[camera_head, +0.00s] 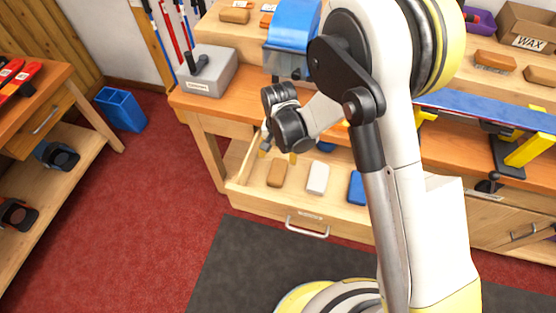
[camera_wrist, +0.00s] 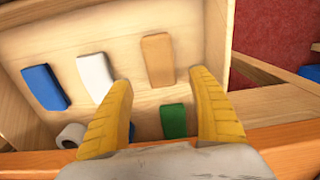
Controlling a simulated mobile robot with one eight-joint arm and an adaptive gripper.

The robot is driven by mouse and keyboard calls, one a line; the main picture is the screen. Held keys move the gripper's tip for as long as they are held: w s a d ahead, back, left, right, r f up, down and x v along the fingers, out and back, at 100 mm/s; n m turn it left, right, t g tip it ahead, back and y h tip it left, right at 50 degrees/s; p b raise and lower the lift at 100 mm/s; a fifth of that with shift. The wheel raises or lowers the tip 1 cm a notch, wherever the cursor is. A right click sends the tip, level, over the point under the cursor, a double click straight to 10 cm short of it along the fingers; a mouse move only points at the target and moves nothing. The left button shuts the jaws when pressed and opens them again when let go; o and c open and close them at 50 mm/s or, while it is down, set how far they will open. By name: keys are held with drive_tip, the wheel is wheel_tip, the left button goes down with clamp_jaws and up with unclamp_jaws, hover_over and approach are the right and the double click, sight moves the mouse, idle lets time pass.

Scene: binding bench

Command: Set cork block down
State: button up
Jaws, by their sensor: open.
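The cork block (camera_head: 276,173), tan and rounded at the edges, lies on the floor of the open drawer (camera_head: 309,227). In the wrist view the cork block (camera_wrist: 158,56) shows whole, just beyond the fingertips, with nothing gripping it. My gripper (camera_head: 279,155) is over the back left part of the drawer; in the wrist view its two yellow fingers (camera_wrist: 161,80) stand wide apart and empty. A green block (camera_wrist: 173,121) shows between the fingers; I cannot tell its height below them.
Right of the cork block in the head view are a white block (camera_head: 318,178) and a blue block (camera_head: 356,187). A white roll (camera_wrist: 71,135) lies near the drawer's edge. The bench top (camera_head: 185,98) overhangs the drawer's back. A grey box (camera_head: 208,72) stands on it.

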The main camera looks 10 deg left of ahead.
drive_tip(key=shift+r+p, duration=0.5)
drive_tip(key=shift+r, duration=1.35)
drive_tip(key=shift+r, duration=0.1)
drive_tip(key=s+d+r+t, duration=0.1)
drive_tip(key=d+r+t, duration=0.1)
drive_tip(key=d+r, duration=0.7)
drive_tip(key=d+r+t, duration=0.1)
drive_tip(key=d+r, duration=0.6)
drive_tip(key=r, duration=0.5)
drive_tip(key=s+d+r+t, duration=0.2)
drive_tip(key=s+d+r, duration=0.1)
drive_tip(key=s+d, duration=0.2)
drive_tip(key=s+d+r+t, duration=0.2)
drive_tip(key=s+d+r, duration=0.1)
drive_tip(key=s+d, duration=0.3)
drive_tip(key=shift+s+d, duration=0.25)
drive_tip(key=shift+d, duration=0.85)
